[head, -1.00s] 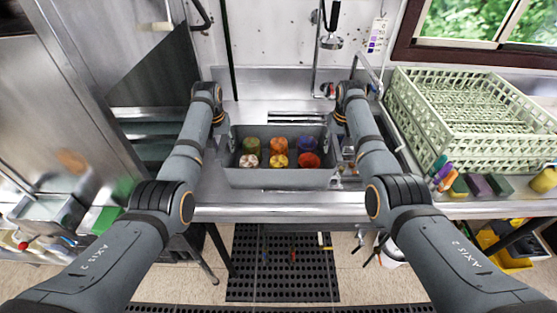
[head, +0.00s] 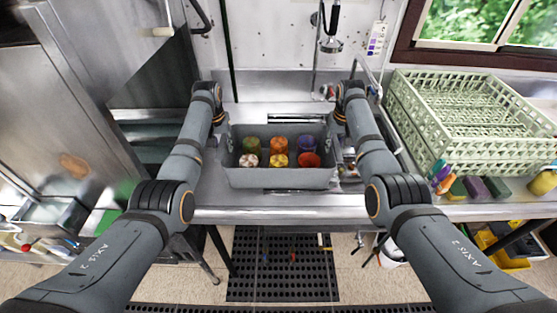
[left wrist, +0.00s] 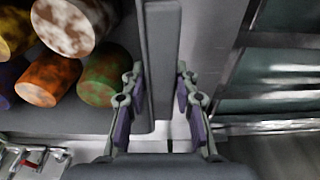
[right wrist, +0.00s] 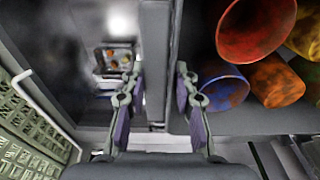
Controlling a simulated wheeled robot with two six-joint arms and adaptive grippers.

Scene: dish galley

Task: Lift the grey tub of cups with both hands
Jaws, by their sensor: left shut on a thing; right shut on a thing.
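The grey tub (head: 278,179) sits level in the middle of the head view, over the steel counter. Several cups (head: 279,161) stand in it in two rows: green, orange and purple behind, mottled white-brown, yellow and red in front. My left gripper (left wrist: 158,95) is shut on the tub's left wall, which runs between its fingers in the left wrist view. My right gripper (right wrist: 158,95) is shut on the tub's right wall in the right wrist view. In the head view the fingertips are hard to see. I cannot tell whether the tub's base touches the counter.
A pale green dish rack (head: 471,115) stands to the right of the tub. Coloured bottles (head: 441,177) and sponges (head: 475,188) lie in front of it. A sprayer tap (head: 331,41) hangs behind. A steel cabinet (head: 55,110) is at the left. A dark mat (head: 282,270) covers the floor.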

